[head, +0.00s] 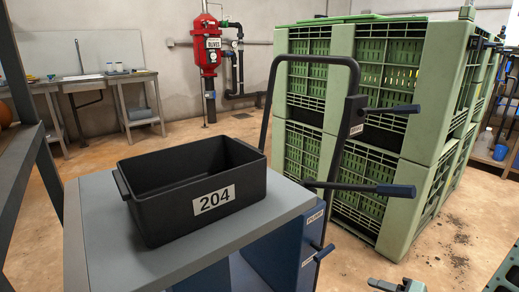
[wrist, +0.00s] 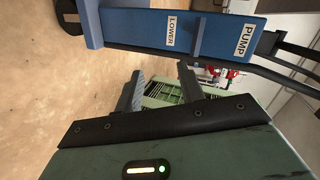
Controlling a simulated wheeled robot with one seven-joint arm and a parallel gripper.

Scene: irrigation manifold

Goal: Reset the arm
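My gripper (wrist: 160,82) shows in the wrist view with its two dark fingers spread apart. Nothing is between the fingertips, so it is open and empty. Behind the fingers, the wrist view shows green slatted crate work at a distance. The blue cart panel with the labels PUMP and LOWER (wrist: 190,33) lies above the fingers in that picture, apart from them. In the head view only a small green and dark piece shows at the bottom right edge; I cannot tell the finger state there.
A grey-topped blue cart (head: 95,240) carries a black bin marked 204 (head: 165,217). Its black handle frame (head: 352,75) and levers (head: 395,190) stick out to the right. Stacked green crates (head: 425,90) stand behind. A red filter tank (head: 207,48) and workbenches (head: 110,77) are at the back.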

